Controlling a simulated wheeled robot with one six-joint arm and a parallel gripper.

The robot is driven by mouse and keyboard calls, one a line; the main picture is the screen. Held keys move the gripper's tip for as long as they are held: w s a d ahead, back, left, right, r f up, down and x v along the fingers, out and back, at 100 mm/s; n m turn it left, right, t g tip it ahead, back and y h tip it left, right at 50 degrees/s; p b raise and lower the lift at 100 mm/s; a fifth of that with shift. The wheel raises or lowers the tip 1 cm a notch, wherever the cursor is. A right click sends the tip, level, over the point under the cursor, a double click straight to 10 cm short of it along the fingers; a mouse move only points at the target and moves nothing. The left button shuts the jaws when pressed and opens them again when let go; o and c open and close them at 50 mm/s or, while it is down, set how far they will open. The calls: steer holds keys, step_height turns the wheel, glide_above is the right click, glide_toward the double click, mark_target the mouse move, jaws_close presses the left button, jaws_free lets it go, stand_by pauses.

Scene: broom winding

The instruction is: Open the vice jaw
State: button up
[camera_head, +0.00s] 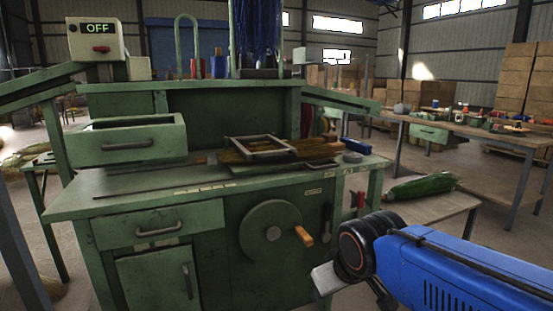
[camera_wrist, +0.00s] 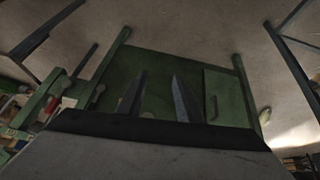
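The green winding bench (camera_head: 120,195) stands in front of me. On its top is a rectangular metal frame (camera_head: 262,147) with brown broom bristles (camera_head: 305,150) beside and under it; I cannot tell for sure whether this is the vice jaw. A round green handwheel (camera_head: 270,231) with an orange wooden handle (camera_head: 303,236) is on the bench front. A dark lever (camera_head: 326,222) hangs right of the wheel. My gripper (camera_wrist: 160,74) shows two dark fingers apart with nothing between them. In the head view its end is low, right of the wheel and apart from it, partly hidden by my arm.
An open green drawer (camera_head: 133,138) stands on the bench's left, below a box reading OFF (camera_head: 95,40). A green bristle bundle (camera_head: 421,186) lies on a low table at right. A long workbench (camera_head: 480,138) stands behind. Floor shows between the benches.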

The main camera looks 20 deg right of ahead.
steer(key=w+d+r+n+t+h, duration=0.2)
steer(key=w+d+r+t, duration=0.15)
steer(key=w+d, duration=0.5)
steer(key=n+t+y, duration=0.9)
steer(key=n+y, duration=0.2)
steer(key=n, duration=1)
glide_toward(280, 159)
steer(key=x, duration=1.1)
steer(key=shift+c, duration=0.6)
jaws_close()
